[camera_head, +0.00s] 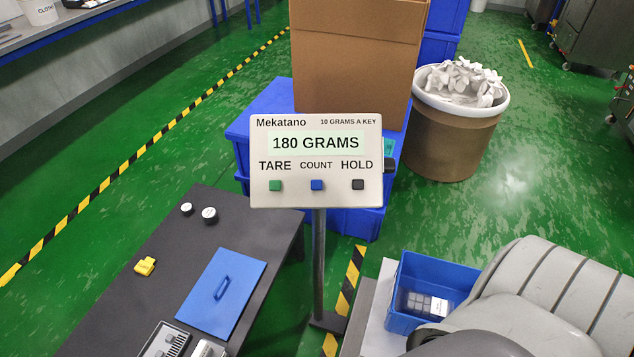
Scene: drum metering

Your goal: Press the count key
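A light grey Mekatano meter (258,140) stands upright on a grey post (319,260) in the middle of the head view. Its screen (316,142) reads "180 GRAMS", and small print above says "10 GRAMS A KEY". The blue count key (317,185) sits under the word COUNT, in the middle of the row. A green key (275,185) is under TARE and a dark key (358,184) is under HOLD. Nothing covers the keys. Neither of my grippers is in view.
A dark table (165,235) at lower left holds a blue panel (222,292) and a yellow item (145,266). A cardboard box (350,60) and blue crates (262,105) stand behind the meter. A drum (450,140) and a blue bin (405,320) are right.

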